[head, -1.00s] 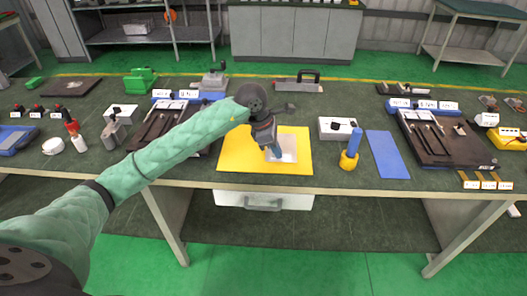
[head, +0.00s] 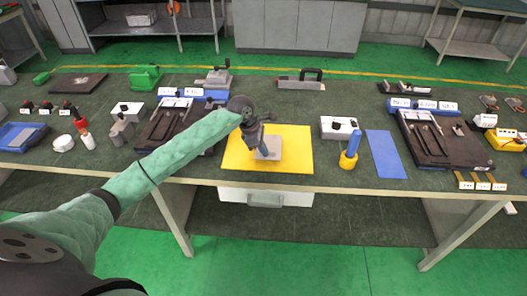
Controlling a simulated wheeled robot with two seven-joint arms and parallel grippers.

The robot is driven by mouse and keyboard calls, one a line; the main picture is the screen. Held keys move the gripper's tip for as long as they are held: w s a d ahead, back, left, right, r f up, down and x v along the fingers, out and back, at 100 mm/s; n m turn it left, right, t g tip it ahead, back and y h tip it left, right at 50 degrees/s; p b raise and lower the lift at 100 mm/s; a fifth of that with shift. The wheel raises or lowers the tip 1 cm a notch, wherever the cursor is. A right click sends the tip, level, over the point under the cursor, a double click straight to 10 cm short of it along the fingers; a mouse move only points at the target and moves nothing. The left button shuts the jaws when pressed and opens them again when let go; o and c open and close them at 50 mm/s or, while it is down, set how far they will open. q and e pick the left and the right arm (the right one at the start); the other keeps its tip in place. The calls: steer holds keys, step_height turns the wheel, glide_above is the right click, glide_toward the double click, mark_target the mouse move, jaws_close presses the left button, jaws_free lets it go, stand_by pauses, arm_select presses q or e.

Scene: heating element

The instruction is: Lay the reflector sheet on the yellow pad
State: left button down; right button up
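The yellow pad (head: 298,161) lies flat near the front edge of the table. The reflector sheet, a small light grey square (head: 274,147), is over the middle of the pad. Whether it rests flat on the pad or sits slightly above it is hard to tell. My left gripper (head: 264,150) points down over the left part of the sheet and covers some of it. Its fingertips are at or very close to the sheet, and the gap between them is too small to make out. My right gripper is out of view.
A dark tray (head: 437,140) lies further right. Another dark tray (head: 158,128) is behind my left forearm.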

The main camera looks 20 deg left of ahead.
arm_select(q)
steer(key=shift+f+p, duration=0.4)
steer(key=shift+f, duration=0.65)
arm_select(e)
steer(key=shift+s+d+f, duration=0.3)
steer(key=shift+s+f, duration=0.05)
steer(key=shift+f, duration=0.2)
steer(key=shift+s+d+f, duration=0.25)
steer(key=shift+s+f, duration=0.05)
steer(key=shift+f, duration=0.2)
arm_select(q)
steer(key=shift+f, duration=0.1)
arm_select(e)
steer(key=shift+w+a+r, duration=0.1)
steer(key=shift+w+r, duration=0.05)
arm_select(q)
steer(key=c, duration=1.6)
jaws_free()
steer(key=shift+c, duration=0.2)
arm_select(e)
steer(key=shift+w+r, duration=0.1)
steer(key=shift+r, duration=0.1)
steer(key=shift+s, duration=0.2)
